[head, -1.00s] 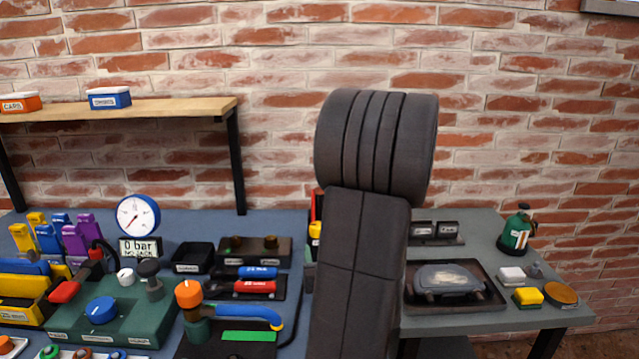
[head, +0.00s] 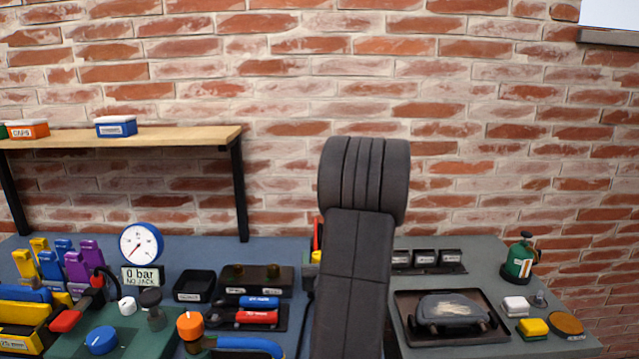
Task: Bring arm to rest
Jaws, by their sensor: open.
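My dark grey arm rises in the middle of the head view, in front of the benches, with a rounded joint at its top. My gripper is not in view. The arm hides part of the bench behind it, including most of a red and yellow item (head: 317,243).
Left, a blue bench holds a gauge (head: 141,243), black tray (head: 194,286), and red and blue tools (head: 257,317) below a wooden shelf (head: 180,138). Right, a grey bench holds a tray (head: 402,326) with a dark object, and a green bottle (head: 520,258).

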